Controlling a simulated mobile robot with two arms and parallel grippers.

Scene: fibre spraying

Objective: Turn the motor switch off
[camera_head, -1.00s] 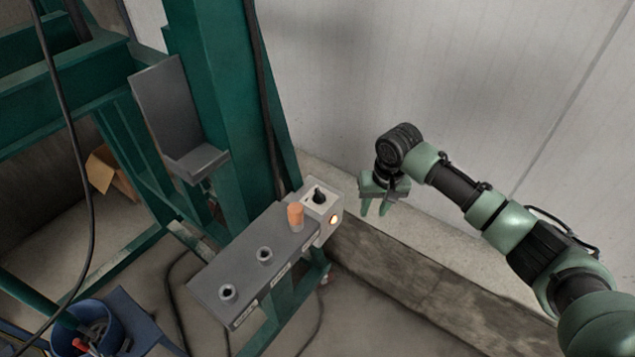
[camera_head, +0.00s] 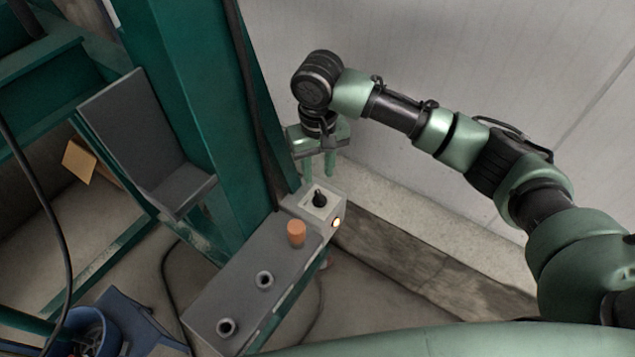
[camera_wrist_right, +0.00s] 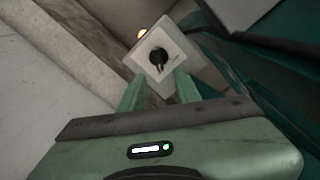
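The motor switch is a black rotary knob (camera_head: 319,200) on a pale square plate, on top of a light grey box at the far end of the control panel (camera_head: 232,285). An orange light (camera_head: 337,223) glows on the box's side. My right gripper (camera_head: 318,172) hangs just above and behind the knob, fingers pointing down, apart and empty. In the right wrist view the knob (camera_wrist_right: 158,57) shows beyond and between the two open green fingertips (camera_wrist_right: 156,88), not visibly touched. My left gripper is not in view.
An orange cylinder (camera_head: 296,233) stands on the panel, close to the switch box. Two round sockets (camera_head: 264,280) lie nearer. A green steel column (camera_head: 190,95) and hanging black cable rise beside the switch. A blue bin (camera_head: 88,330) is at lower left.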

